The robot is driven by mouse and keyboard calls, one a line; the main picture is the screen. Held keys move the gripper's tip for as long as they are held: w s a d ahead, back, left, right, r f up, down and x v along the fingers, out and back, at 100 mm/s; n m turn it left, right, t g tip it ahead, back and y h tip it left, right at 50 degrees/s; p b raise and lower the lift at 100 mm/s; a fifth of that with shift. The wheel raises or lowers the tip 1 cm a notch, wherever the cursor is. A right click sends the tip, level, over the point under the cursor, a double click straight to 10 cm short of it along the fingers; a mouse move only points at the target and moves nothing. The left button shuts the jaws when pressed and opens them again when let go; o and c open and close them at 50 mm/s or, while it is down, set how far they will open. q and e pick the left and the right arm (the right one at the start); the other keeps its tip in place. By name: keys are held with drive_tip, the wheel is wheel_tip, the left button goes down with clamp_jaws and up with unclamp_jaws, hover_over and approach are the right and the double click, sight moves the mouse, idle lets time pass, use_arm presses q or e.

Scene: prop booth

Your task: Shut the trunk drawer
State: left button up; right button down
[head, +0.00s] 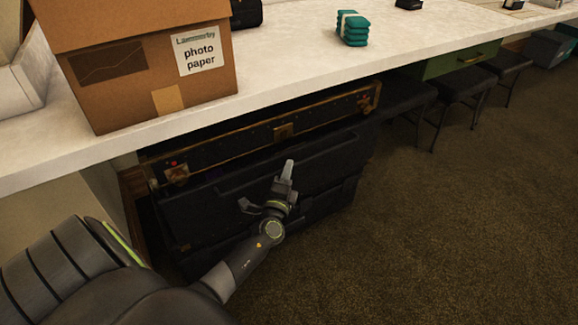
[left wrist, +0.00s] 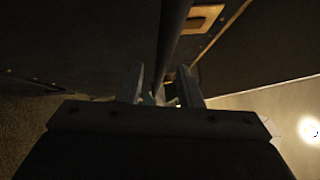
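The black trunk (head: 230,146) with brass trim and corners stands under the counter. Its dark drawer (head: 325,160) seems to stick out below the brass-edged top part; how far is hard to tell in the dark. My left gripper (head: 268,188) is in front of the drawer front, its two fingers spread apart. In the left wrist view, a dark bar or edge (left wrist: 174,40) runs down between the open fingers (left wrist: 160,88); contact cannot be told. A brass plate (left wrist: 201,18) lies beyond it. My right gripper is not in view.
The white counter (head: 290,65) runs above the trunk. It carries a cardboard photo paper box (head: 150,65) and a teal bundle (head: 353,30). Dark stools (head: 465,85) stand right of the trunk by a green drawer (head: 460,60). The carpet (head: 430,230) in front is clear.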

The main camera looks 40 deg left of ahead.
use_arm(q)
drive_tip(key=shift+x, duration=1.1)
clamp_jaws()
